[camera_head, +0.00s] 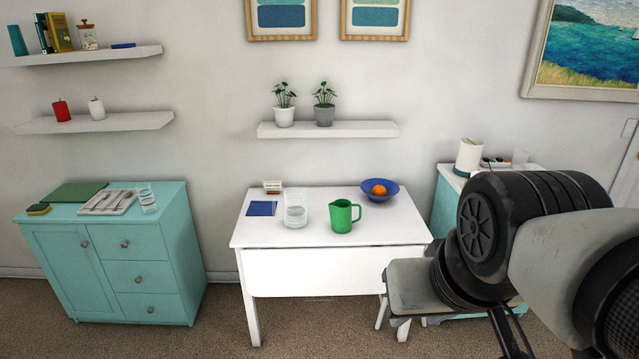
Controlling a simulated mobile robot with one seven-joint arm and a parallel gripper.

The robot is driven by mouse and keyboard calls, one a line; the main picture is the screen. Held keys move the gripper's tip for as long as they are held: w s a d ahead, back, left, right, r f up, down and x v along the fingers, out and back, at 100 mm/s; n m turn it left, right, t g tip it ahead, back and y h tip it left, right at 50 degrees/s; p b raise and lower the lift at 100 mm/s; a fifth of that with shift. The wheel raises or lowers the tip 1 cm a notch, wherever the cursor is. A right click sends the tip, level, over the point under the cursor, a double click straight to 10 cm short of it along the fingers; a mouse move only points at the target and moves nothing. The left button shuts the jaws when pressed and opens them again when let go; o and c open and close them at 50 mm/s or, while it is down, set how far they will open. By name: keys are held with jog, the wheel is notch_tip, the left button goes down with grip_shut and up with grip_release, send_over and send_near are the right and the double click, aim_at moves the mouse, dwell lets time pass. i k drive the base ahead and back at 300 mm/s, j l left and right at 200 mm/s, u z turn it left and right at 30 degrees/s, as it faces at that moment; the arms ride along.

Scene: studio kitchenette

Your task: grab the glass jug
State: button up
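A clear glass jug (295,212) stands upright on the white table (262,238), left of the middle of the tabletop. A green jug (342,217) with its handle to the right stands just to its right, apart from it. My arm fills the right side of the head view, to the right of the table and closer to the camera.
A blue bowl (369,195) with an orange (379,190), a blue napkin (262,209) and a small box (272,187) share the tabletop. A shelf (340,130) with two potted plants hangs above. A teal cabinet (75,265) stands left; a stool (395,320) is partly hidden.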

aim_at(296, 198)
jog(key=i+j+u, duration=0.1)
jog(key=i+j, duration=0.15)
jog(key=i, duration=0.55)
jog(key=i+j+u, duration=0.15)
jog(key=i, duration=0.65)
jog(key=i+j+u, duration=0.1)
jog(key=i, duration=0.75)
jog(key=j, duration=0.1)
